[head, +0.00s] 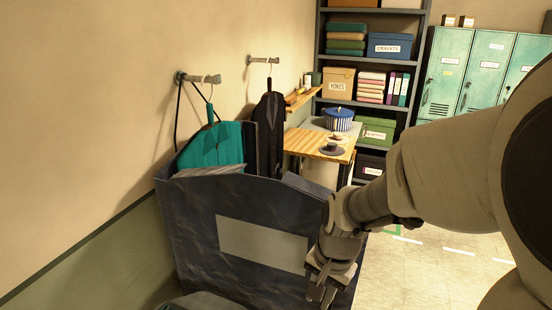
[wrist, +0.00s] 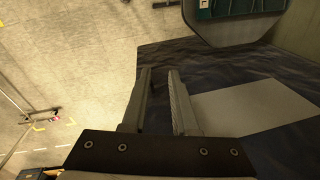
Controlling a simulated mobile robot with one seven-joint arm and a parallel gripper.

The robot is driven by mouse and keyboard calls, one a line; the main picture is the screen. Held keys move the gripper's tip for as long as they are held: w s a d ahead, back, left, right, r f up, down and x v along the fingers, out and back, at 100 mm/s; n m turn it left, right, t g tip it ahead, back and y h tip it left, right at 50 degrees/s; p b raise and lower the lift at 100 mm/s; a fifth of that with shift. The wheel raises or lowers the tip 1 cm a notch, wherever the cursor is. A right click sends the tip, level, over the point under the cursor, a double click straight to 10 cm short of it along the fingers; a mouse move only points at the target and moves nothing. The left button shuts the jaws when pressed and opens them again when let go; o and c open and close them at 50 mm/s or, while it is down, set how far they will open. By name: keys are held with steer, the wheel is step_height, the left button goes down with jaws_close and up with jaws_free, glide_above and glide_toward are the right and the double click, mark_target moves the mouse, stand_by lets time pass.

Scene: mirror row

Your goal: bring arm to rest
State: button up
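My arm reaches in from the right of the head view, and my gripper (head: 322,290) points down in front of the right part of a dark blue bin (head: 190,235). In the wrist view the two fingers of my gripper (wrist: 160,72) stand apart with nothing between them. The dark blue bin (wrist: 215,65) with its pale panel (wrist: 255,112) lies beyond the fingers. I cannot tell whether the gripper touches the bin.
A teal garment (head: 215,145) and a dark garment (head: 268,135) hang at wall hooks behind the bin. Shelves (head: 408,100) and teal lockers (head: 445,72) stand behind. Pale floor (head: 440,265) is open at right.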

steer(key=s+d+r+n+t, duration=0.2)
steer(key=s+r+n, duration=0.1)
steer(key=s+r, duration=0.2)
steer(key=s+d+r+n+t+h+b, duration=0.1)
steer(key=s+d+r+n+t, duration=0.1)
steer(key=r, duration=0.6)
steer(key=s+d+n, duration=0.1)
steer(key=s+n, duration=0.1)
steer(key=s, duration=0.1)
steer(key=shift+s+d+r, duration=0.15)
steer(key=shift+s+d, duration=0.05)
steer(key=shift+s, duration=0.1)
steer(key=o, duration=0.4)
steer(key=shift+c, duration=0.2)
steer(key=shift+d, duration=0.15)
